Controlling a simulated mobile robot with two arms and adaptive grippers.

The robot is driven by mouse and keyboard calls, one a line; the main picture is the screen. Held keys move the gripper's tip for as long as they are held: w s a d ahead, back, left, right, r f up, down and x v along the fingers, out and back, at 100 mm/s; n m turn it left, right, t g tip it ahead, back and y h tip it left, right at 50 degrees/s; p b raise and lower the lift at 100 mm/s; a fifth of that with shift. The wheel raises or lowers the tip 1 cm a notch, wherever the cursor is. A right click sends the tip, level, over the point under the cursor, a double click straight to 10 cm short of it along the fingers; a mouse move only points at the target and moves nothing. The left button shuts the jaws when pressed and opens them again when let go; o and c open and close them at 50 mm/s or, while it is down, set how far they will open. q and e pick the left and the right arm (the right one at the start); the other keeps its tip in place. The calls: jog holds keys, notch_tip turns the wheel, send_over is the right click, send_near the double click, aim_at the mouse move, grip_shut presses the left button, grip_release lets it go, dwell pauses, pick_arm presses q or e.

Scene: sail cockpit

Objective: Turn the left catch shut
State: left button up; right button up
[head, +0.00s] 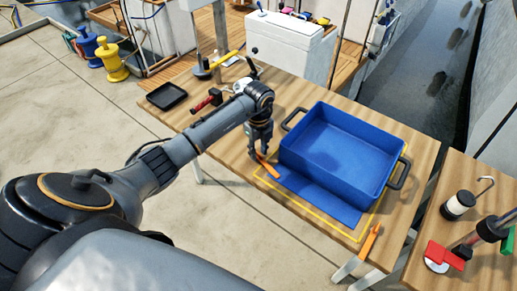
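A blue open crate (335,178) with dark handles stands on the wooden table, within a yellow outline (318,222). A flat blue area (326,202) shows along its near side. The left catch (269,168) is a small orange lever at the left of the crate, lying at a slant. A second orange catch (370,243) is at the table's near right edge. My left gripper (259,156) points down at the upper end of the left catch and partly hides it. Its fingers are too small and dark to tell their opening or contact. My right gripper is not in view.
A black tray (166,96) and a red-handled tool (205,101) lie on the table's left part. A white box (287,45) stands behind. Another table (470,200) at right holds a hook, red pieces and a dark cylindrical thing.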

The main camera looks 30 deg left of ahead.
pick_arm(q)
jog(key=shift+c, duration=0.5)
grip_shut()
jog(key=shift+r+n+p, duration=0.15)
jog(key=shift+n+p, duration=0.3)
jog(key=shift+n, duration=1.15)
jog(key=shift+o, duration=0.5)
grip_release()
